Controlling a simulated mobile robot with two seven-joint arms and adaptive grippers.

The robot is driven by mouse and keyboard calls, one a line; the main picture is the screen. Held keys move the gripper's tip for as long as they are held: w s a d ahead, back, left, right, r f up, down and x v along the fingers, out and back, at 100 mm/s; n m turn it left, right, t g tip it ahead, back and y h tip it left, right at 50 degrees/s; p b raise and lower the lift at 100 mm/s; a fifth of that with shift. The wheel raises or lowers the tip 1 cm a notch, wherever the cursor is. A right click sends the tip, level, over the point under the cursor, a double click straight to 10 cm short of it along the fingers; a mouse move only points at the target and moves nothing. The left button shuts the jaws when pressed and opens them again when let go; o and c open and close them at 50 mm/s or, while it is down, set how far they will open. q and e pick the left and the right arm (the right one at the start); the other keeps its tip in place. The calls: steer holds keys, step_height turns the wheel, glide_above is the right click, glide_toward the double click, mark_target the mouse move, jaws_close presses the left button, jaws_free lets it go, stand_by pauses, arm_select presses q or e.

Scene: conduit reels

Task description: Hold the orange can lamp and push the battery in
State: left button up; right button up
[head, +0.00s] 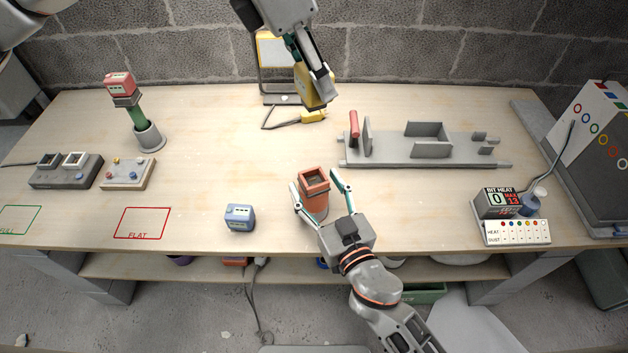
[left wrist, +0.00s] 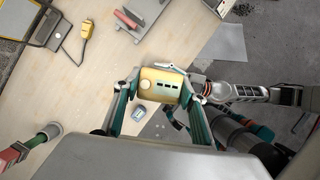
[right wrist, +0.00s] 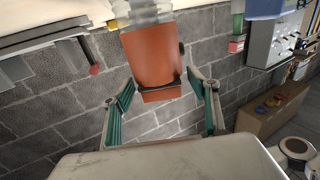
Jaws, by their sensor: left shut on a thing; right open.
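The orange can lamp (head: 315,203) stands near the front middle of the bench, its square socket facing up and looking empty. It also shows in the right wrist view (right wrist: 152,50). My right gripper (head: 315,183) is open, with one finger on each side of the lamp; contact cannot be told. My left gripper (head: 316,96) is shut on a yellow battery (head: 304,82), held above the back of the bench, well apart from the lamp. The battery's face with dark slots and a round pale spot shows in the left wrist view (left wrist: 160,84).
A blue battery (head: 240,217) lies left of the lamp. A green lamp (head: 137,115) with a red battery (head: 119,84) leans in a grey cup (head: 150,137). A grey fixture (head: 395,158) is at back right, a bit heat display (head: 497,203) at right. A yellow plug (head: 312,115) lies behind.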

steer(key=shift+x, duration=0.85)
steer(key=c, duration=1.3)
steer(key=shift+o, duration=0.2)
